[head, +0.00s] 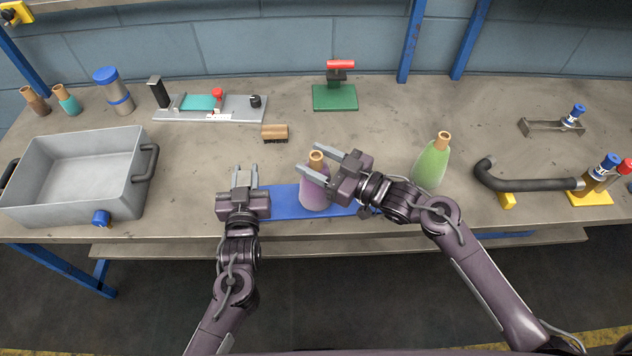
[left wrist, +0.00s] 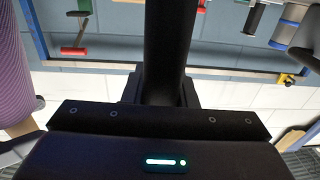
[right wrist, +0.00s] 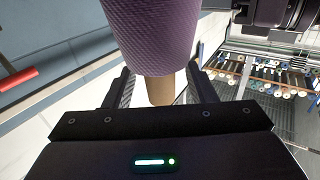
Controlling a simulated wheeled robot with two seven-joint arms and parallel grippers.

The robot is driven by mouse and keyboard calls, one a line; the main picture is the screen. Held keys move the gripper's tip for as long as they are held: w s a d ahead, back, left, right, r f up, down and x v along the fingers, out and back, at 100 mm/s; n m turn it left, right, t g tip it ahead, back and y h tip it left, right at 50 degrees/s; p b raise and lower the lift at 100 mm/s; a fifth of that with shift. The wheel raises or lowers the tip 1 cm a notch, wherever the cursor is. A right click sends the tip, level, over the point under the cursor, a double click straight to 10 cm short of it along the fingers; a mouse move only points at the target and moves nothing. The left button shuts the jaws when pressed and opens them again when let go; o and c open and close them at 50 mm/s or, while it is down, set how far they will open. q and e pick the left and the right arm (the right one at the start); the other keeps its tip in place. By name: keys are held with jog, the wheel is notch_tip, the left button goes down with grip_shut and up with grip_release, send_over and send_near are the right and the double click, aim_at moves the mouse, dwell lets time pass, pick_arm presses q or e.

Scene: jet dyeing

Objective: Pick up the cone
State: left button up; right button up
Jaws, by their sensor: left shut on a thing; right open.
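A purple yarn cone (head: 314,190) with a tan tip stands upright on the blue mat (head: 283,199). It fills the top of the right wrist view (right wrist: 155,35) and shows at the left edge of the left wrist view (left wrist: 12,75). My right gripper (head: 318,163) is open, its fingers on either side of the cone's tip. A green cone (head: 432,163) with a tan tip stands to the right, behind my right arm. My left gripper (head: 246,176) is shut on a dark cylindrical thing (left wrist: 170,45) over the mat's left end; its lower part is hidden.
A grey metal bin (head: 75,170) stands at left. A wooden brush (head: 274,133), a grey tray with a teal piece (head: 211,108) and a green base with a red handle (head: 335,97) lie behind. A dark bent pipe (head: 525,184) is at right.

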jog(key=shift+a, duration=0.1)
jog(key=shift+c, duration=0.2)
grip_shut()
notch_tip(320, 180, up, 10)
jog(key=shift+r, duration=0.1)
pick_arm(q)
jog(key=o, duration=1.1)
jog(key=s, duration=1.2)
jog(key=shift+d, duration=0.25)
